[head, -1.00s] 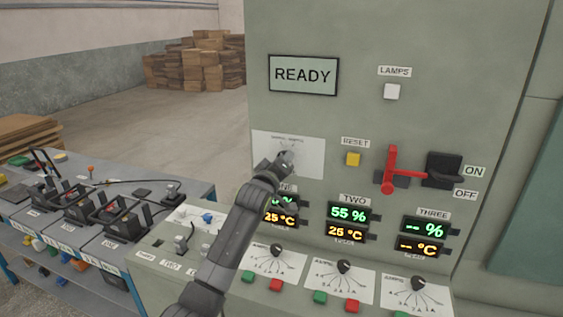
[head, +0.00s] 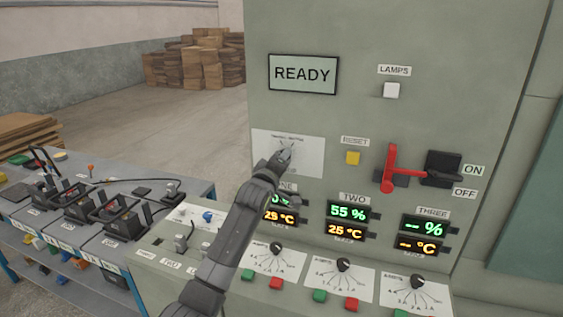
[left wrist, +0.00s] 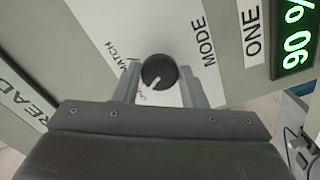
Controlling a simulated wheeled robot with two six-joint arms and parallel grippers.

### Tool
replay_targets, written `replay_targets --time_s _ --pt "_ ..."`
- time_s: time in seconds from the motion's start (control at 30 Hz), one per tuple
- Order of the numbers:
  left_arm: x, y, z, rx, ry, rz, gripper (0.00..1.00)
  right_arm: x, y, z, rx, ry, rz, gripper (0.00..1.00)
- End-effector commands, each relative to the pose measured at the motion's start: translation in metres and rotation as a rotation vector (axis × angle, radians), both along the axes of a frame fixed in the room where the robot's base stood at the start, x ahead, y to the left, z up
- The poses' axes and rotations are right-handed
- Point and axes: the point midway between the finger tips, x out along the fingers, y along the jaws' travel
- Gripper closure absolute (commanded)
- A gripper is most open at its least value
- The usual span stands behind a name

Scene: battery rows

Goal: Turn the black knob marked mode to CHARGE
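The black mode knob (left wrist: 158,70) sits on a white plate (left wrist: 110,22) on the cabinet front. In the left wrist view its white pointer line slants down-left toward a small label that is partly hidden and unreadable. The word MATCH stands at the upper left of the knob, and MODE at the right. My left gripper (left wrist: 159,80) has one finger on each side of the knob, with what looks like a narrow gap at each. In the head view the left gripper (head: 284,156) hides the knob in front of the plate (head: 312,157). My right gripper is not in view.
A yellow reset button (head: 352,158) and a red lever (head: 391,168) are right of the plate. A READY display (head: 303,74) is above. Lit readouts (head: 347,212) and several small dials (head: 344,265) are below. A bench with batteries (head: 120,222) stands at the left.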

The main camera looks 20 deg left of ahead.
Motion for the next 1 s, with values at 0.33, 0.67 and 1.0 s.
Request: replay_targets --time_s 0.33,0.67,1.0 --pt "0.0 0.0 0.0 0.0 0.0 0.0 0.4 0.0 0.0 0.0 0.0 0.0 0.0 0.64" --pt "-0.013 0.001 -0.001 0.0 -0.001 0.0 0.4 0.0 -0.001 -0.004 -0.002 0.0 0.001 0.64" --pt "-0.059 0.002 -0.002 0.0 -0.002 -0.001 0.4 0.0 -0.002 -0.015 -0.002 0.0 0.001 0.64"
